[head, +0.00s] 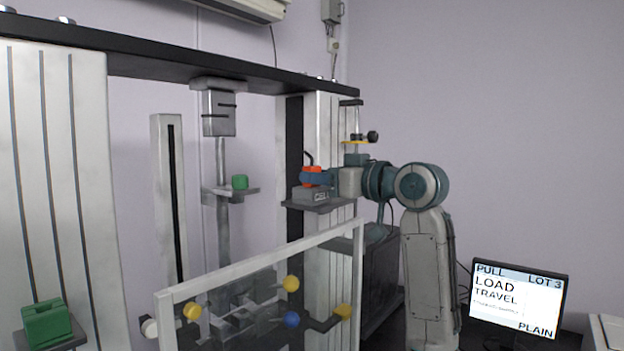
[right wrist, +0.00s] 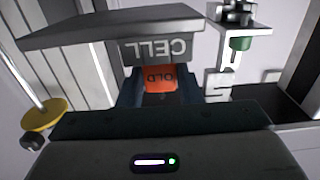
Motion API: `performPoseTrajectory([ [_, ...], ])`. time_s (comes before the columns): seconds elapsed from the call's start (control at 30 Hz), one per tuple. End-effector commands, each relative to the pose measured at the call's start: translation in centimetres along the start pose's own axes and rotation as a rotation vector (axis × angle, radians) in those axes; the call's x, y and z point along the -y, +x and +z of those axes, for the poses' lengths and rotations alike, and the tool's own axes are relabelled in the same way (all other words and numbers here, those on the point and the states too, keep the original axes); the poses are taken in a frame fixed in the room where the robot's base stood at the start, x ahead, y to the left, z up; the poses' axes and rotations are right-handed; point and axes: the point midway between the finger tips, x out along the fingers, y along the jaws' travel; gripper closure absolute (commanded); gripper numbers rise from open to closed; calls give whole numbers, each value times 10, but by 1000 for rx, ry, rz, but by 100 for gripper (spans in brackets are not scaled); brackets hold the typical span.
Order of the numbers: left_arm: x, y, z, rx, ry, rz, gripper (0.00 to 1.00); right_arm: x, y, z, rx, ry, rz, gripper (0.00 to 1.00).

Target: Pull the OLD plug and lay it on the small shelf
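The orange OLD plug (head: 311,169) stands in the grey CELL block (head: 318,196), which sits on a bracket (head: 325,207) on the right column. My right gripper (head: 315,178) reaches in from the right at the plug. In the right wrist view, which is upside down, the plug (right wrist: 160,79) lies between the two dark fingers (right wrist: 160,92). No clear gap shows beside the plug, and the fingers look closed on its sides. The plug still meets the CELL block (right wrist: 160,50). Which ledge is the small shelf is not clear. My left gripper is out of view.
A green piece (head: 240,182) sits on a bracket on the central rod. A green block (head: 46,323) stands at lower left. A clear framed guard (head: 262,262) with colored knobs stands in front. A yellow disc (head: 355,142) is above my right wrist. A monitor (head: 517,301) is at right.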

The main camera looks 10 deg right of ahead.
Motion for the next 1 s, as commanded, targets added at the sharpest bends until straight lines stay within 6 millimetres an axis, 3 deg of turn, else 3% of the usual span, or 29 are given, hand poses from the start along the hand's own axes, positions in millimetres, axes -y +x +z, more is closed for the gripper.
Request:
performPoseTrajectory([
  [0.03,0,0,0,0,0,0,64,0,0,0,0,0,0,78],
  [0.1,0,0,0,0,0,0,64,0,0,0,0,0,0,92],
  [0.33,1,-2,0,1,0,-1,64,0,0,-5,-1,-1,0,93],
  [1.0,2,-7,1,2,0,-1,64,0,0,-46,0,0,1,93],
])
